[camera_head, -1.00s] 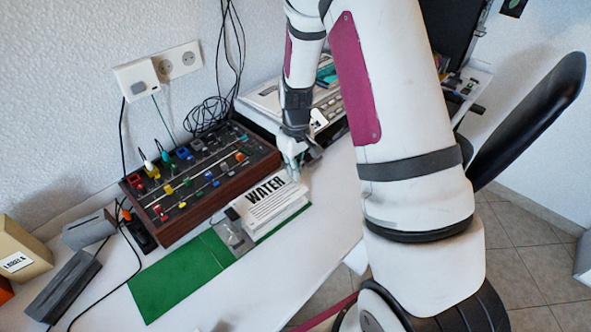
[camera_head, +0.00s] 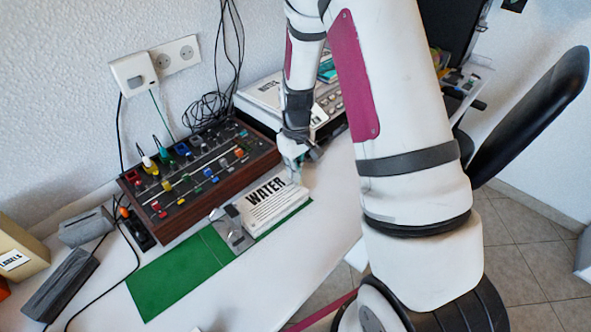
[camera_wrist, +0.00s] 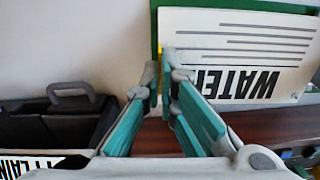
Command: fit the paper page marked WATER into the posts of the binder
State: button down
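The white page marked WATER (camera_head: 276,208) lies at a slight angle over the right half of the open green binder (camera_head: 175,275). Its left edge is beside the binder's grey metal post mechanism (camera_head: 231,232). I cannot tell whether the posts pass through the page. My gripper (camera_head: 294,170) is at the page's far edge, above the WATER heading. The right finger overlaps the page's corner in that view.
A wood-sided mixer (camera_head: 195,180) with coloured knobs stands behind the binder. A grey keyed machine (camera_head: 262,97) stands beyond my gripper. Grey blocks (camera_head: 62,285) and a tan box (camera_head: 20,250) are at the left. White table is free in front of the binder.

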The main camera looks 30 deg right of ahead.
jog(key=shift+f+b, duration=0.45)
jog(key=shift+f, duration=0.45)
jog(key=c, duration=1.7)
grip_release()
jog(key=shift+r, duration=0.1)
notch_tip(320, 180, up, 12)
jog(key=shift+f, duration=0.1)
jog(key=s+a+r+m+t+p, duration=0.15)
jog(key=s+a+r, duration=0.25)
jog(key=s+r, duration=0.6)
jog(key=s+a+r+t+p, duration=0.2)
jog(key=s+a+r, duration=0.1)
jog(key=s+r, duration=0.75)
jog(key=shift+m+t, duration=0.35)
jog(key=shift+m, duration=0.2)
jog(key=s+r, duration=0.1)
jog(key=s, duration=0.1)
jog(key=s+a+r+p, duration=0.1)
jog(key=s, duration=0.1)
jog(key=s+r, duration=0.1)
jog(key=s, duration=0.1)
jog(key=shift+s+a+r+p, duration=0.2)
jog(key=shift+s+a+p, duration=0.1)
jog(key=shift+s+a, duration=0.1)
